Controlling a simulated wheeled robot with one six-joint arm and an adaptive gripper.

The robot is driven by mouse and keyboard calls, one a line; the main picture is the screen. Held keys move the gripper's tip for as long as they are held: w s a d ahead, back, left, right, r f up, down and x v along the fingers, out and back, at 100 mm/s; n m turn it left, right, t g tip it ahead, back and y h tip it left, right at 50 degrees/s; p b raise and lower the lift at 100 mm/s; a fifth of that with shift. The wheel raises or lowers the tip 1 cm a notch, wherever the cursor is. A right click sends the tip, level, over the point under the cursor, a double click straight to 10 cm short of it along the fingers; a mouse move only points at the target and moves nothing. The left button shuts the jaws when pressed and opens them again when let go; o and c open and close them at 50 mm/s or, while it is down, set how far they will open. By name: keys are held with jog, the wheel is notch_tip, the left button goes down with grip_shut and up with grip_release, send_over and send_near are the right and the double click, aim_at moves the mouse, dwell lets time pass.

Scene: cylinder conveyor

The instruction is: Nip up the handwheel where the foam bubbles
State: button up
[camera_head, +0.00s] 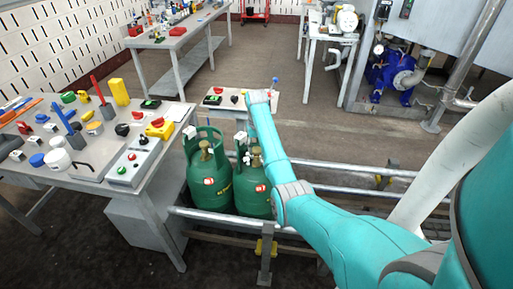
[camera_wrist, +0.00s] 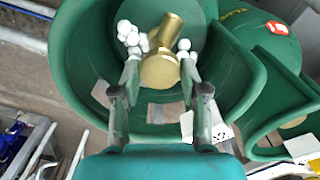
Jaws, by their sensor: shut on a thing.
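Two green gas cylinders stand side by side in the head view, the left one (camera_head: 207,185) and the right one (camera_head: 250,190). The wrist view looks down into one cylinder's green collar (camera_wrist: 75,60). Inside it is a brass valve with a faceted handwheel (camera_wrist: 160,71). White foam bubbles sit in clusters on both sides of the valve, on the left (camera_wrist: 131,36) and on the right (camera_wrist: 185,50). My gripper (camera_wrist: 159,76) is shut on the handwheel, one finger at each side. The fingertips are partly covered by bubbles. In the head view my arm hides the gripper's details.
The other cylinder's collar (camera_wrist: 262,140) is close on the right in the wrist view. A metal rail (camera_head: 345,168) runs beside the cylinders. A workbench (camera_head: 70,185) with tools and switches stands on the left. Blue pump machinery (camera_head: 390,75) is at the back right.

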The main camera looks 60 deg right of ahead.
aim_at(257, 149)
jog(key=shift+m, duration=1)
jog(key=o, duration=1.1)
jog(key=shift+o, duration=0.2)
jog(key=shift+r, duration=0.1)
notch_tip(257, 149, up, 7)
jog(key=shift+r, duration=0.15)
